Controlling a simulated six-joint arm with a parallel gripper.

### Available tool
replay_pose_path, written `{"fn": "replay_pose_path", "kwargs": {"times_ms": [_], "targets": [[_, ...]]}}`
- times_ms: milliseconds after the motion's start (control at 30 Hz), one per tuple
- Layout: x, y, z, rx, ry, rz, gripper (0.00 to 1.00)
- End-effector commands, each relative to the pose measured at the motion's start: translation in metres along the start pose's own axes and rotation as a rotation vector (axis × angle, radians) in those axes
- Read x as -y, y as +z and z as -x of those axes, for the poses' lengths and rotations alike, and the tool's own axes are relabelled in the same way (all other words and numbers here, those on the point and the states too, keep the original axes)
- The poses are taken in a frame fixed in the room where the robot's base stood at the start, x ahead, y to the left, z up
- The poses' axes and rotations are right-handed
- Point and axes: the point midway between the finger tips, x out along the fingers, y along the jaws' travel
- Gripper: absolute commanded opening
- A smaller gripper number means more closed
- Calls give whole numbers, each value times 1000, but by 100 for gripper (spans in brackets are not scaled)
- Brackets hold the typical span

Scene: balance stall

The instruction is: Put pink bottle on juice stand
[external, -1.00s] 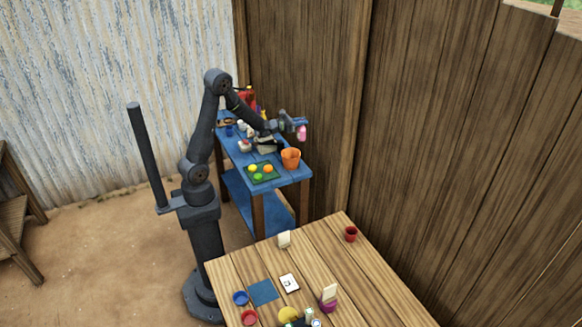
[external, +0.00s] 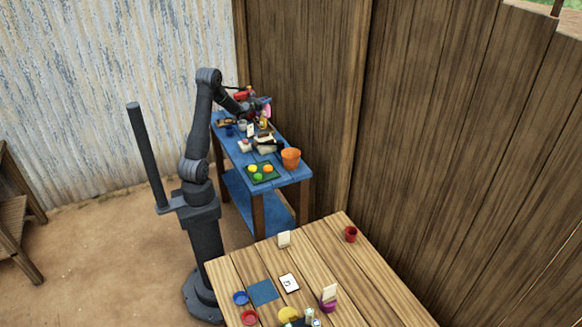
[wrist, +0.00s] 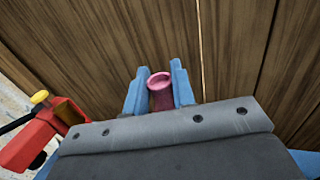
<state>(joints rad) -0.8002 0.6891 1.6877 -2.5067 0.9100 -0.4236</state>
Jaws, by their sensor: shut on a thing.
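The pink bottle (wrist: 161,92) stands between the two blue fingers of my gripper (wrist: 157,88) in the wrist view. The fingers are shut on it, and its round top faces the camera. In the external view the bottle (external: 267,110) is a small pink patch at my gripper (external: 265,104), held above the far part of the blue table (external: 235,155). I cannot make out which thing is the juice stand; the far end of the blue table is crowded and partly behind my arm.
A red thing with a yellow knob (wrist: 40,130) is close at the left in the wrist view. An orange bucket (external: 291,158) and a green tray (external: 257,179) with coloured balls stand at the blue table's near end. A wooden wall rises behind the table.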

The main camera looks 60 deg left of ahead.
Motion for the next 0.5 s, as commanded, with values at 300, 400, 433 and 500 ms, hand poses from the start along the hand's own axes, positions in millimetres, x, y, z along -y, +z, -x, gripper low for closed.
{"fn": "replay_pose_path", "kwargs": {"times_ms": [300, 400, 433, 500], "targets": [[1, -35, -1, 1, -1, 0, 0], [1, -39, -1, 2, -1, 0, 0], [1, -41, -1, 2, -1, 0, 0], [1, -46, -1, 2, -2, 1, 0]]}}
